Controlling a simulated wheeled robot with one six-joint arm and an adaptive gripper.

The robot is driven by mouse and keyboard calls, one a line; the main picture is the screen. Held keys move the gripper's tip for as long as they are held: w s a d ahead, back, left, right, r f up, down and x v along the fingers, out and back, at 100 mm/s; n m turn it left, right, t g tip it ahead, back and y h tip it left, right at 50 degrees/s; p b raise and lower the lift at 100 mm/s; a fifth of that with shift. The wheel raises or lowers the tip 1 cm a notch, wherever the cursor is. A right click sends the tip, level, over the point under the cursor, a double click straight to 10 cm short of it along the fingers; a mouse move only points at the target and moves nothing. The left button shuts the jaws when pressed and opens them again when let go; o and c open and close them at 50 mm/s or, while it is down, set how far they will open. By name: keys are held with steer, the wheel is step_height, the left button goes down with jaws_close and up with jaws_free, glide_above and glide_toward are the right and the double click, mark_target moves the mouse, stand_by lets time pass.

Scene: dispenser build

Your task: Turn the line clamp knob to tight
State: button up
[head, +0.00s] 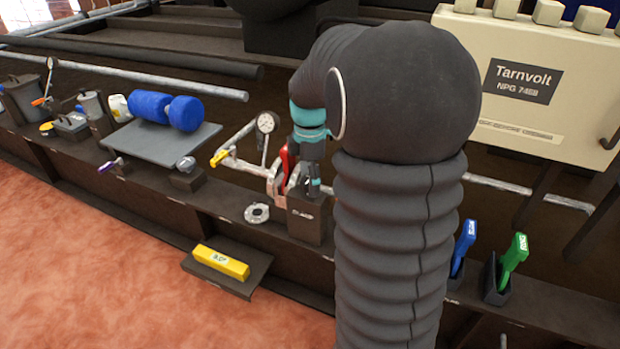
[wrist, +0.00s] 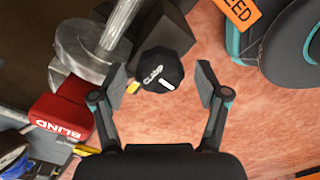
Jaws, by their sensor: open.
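The line clamp knob (wrist: 160,68) is black with a scalloped rim, a "CLAMP" label and a short white mark pointing to its lower right in the wrist view. My gripper (wrist: 162,82) is open, with one finger on each side of the knob. A gap shows beside each finger, and neither visibly presses on the knob. In the head view my gripper (head: 311,184) points down over the dark labelled block (head: 308,224). There my arm and gripper largely hide the knob.
A red "BLIND" part (wrist: 60,118) and a metal post (wrist: 115,25) stand close left of my gripper in the wrist view. Blue (head: 464,240) and green (head: 514,255) handles stand right; a yellow block (head: 221,262) lies on a lower shelf.

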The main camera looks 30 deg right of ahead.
steer(key=c, duration=1.2)
steer(key=shift+o, duration=0.2)
